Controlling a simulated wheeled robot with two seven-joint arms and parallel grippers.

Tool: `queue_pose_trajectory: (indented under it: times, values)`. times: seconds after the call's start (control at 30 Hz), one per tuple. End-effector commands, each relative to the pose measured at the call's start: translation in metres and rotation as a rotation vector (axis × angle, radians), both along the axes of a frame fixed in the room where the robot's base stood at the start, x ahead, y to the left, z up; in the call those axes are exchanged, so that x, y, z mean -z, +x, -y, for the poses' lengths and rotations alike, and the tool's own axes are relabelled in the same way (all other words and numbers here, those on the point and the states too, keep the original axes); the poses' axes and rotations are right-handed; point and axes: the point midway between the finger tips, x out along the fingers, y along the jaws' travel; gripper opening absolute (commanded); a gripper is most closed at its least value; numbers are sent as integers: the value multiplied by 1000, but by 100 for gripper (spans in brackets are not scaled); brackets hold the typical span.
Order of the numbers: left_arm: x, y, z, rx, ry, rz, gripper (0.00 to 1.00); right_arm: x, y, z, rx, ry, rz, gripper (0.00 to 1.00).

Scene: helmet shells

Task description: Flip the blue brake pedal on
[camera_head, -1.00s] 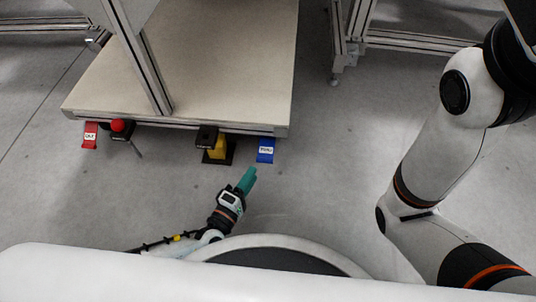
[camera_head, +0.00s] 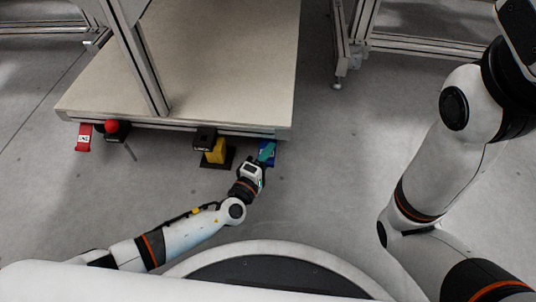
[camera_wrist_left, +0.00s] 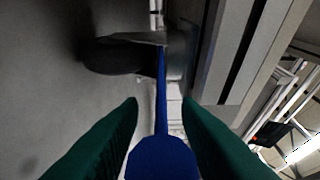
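The blue brake pedal (camera_head: 270,160) sits low at the front edge of the beige platform, right of the yellow and black pedal unit. My left gripper (camera_head: 267,151) is at it, its teal fingers partly covering it. In the left wrist view the blue pedal (camera_wrist_left: 161,157) shows edge-on between my two spread fingers (camera_wrist_left: 160,112). A gap shows on both sides, so the gripper is open around it; contact cannot be told. My right arm is at the right, but its gripper is out of view.
A yellow and black pedal unit (camera_head: 215,154) stands just left of the blue pedal. A red pedal (camera_head: 84,137) and a red button (camera_head: 111,127) are farther left. The beige platform (camera_head: 215,75) overhangs them. Grey floor in front is clear.

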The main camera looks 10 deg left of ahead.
Motion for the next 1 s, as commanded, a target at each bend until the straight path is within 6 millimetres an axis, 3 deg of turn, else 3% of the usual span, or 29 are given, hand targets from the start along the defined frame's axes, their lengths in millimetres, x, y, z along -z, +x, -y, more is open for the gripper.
queue_pose_trajectory:
  times: [0.03,0.17,0.53,0.7,1.0]
  values:
    - [0,0,0,0,0,0,21,0,0,0,0,0,0,36]
    - [0,0,0,0,0,0,0,0,0,0,0,0,0,36]
    - [2,1,-2,-10,6,29,0,-4,0,0,0,0,-1,36]
    - [7,2,-2,-9,8,115,0,-9,0,0,0,0,-1,36]
    - [14,2,-1,0,2,249,0,-1,1,0,1,0,-1,36]
